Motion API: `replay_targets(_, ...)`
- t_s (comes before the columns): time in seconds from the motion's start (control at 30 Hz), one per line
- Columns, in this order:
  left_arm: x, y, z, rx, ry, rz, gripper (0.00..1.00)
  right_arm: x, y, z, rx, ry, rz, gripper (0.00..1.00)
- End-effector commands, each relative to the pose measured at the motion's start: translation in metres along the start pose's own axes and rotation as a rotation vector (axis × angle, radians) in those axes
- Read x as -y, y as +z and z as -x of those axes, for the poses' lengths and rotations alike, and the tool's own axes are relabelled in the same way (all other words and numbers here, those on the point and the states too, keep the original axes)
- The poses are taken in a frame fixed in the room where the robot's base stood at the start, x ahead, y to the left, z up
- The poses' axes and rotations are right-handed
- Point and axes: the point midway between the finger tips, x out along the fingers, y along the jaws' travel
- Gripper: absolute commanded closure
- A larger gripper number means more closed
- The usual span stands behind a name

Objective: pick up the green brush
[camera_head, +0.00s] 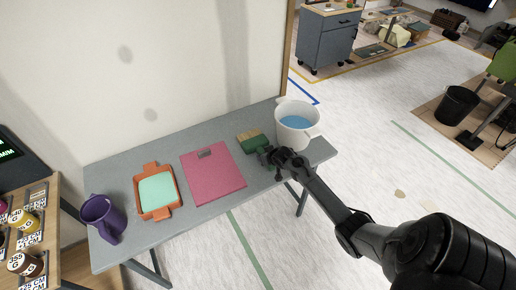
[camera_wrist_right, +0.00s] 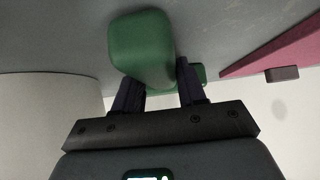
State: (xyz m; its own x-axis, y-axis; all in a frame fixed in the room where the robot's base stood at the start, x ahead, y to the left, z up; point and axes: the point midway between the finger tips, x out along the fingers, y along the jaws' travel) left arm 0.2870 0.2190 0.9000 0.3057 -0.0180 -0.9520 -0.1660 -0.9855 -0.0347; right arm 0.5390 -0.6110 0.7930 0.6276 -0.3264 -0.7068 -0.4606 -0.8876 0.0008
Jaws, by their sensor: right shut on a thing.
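The green brush (camera_head: 254,143) is on the grey table (camera_head: 140,239) near its right end, between the pink board and the white bucket. Its tan bristles face the wall. My right gripper (camera_head: 268,156) reaches in from the right and is at the brush. In the right wrist view, the fingers of my right gripper (camera_wrist_right: 160,88) are on either side of the green brush (camera_wrist_right: 142,46), shut on it. The brush looks to be at the table surface; I cannot tell if it is lifted. My left gripper is not in view.
A white bucket (camera_head: 283,133) with blue liquid stands right beside the brush. A pink board (camera_head: 212,180), an orange tray (camera_head: 139,202) with mint-coloured content and a purple jug (camera_head: 104,217) are further left. A wall runs behind the table. The floor to the right is mostly free.

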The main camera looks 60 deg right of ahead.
Motion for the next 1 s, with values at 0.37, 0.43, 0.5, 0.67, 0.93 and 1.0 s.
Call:
replay_targets(0.37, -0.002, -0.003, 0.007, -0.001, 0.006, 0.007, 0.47, 0.0, -0.026, 0.024, -0.005, 0.0, 0.0, 0.9)
replay_targets(0.43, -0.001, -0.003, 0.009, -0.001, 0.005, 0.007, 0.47, 0.0, -0.035, 0.033, -0.005, -0.001, 0.0, 0.9)
replay_targets(0.5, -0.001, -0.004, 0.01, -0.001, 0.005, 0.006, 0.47, 0.0, -0.043, 0.042, -0.005, -0.001, -0.001, 0.9)
replay_targets(0.67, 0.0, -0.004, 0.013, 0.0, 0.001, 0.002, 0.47, 0.0, -0.06, 0.058, -0.004, -0.001, 0.0, 0.9)
replay_targets(0.93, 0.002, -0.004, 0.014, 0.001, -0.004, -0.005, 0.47, 0.0, -0.071, 0.07, -0.001, -0.001, -0.001, 0.9)
replay_targets(1.0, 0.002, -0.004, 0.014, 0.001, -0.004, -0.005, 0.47, 0.0, -0.071, 0.071, 0.0, -0.001, -0.001, 0.9)
